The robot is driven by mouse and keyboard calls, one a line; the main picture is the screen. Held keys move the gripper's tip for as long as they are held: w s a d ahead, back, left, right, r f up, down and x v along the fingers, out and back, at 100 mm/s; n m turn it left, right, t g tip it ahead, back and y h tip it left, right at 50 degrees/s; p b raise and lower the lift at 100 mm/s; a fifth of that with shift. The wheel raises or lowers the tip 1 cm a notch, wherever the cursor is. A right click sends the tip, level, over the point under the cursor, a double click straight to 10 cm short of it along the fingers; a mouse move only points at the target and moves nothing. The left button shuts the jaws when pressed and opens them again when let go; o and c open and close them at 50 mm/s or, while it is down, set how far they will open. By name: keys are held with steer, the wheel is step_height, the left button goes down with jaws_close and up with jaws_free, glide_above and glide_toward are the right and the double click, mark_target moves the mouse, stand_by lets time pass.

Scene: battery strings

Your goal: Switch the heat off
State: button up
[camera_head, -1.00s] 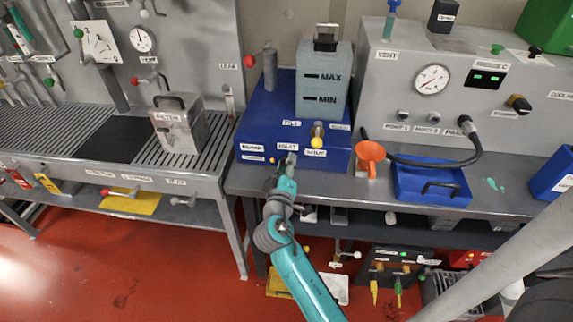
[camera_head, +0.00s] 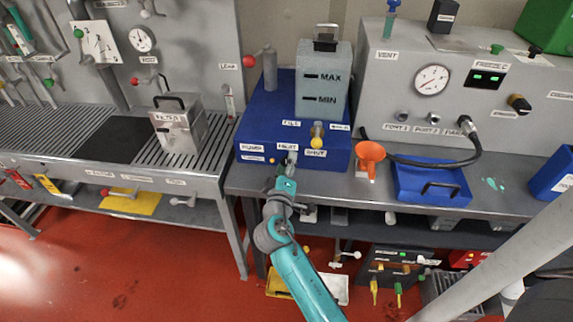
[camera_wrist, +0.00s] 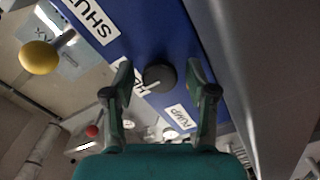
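In the wrist view, a round black knob (camera_wrist: 160,78) with a pale pointer line stands on the blue face, by the partly hidden HEAT label (camera_wrist: 130,80). My gripper (camera_wrist: 157,82) is open, with one finger on each side of the knob and visible gaps between. In the head view, my gripper (camera_head: 288,168) is at the blue front just below the HEAT label (camera_head: 287,147) and hides most of the knob.
A yellow-ended valve handle (camera_head: 317,142) sticks out close to the right of my gripper; it also shows in the wrist view (camera_wrist: 39,57). An orange funnel (camera_head: 370,153) and a blue tray (camera_head: 432,180) are farther right. A grey MAX/MIN tank (camera_head: 323,85) stands on top.

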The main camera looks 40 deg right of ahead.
steer(key=v, duration=1.2)
steer(key=shift+s+f, duration=0.1)
stand_by(0.5)
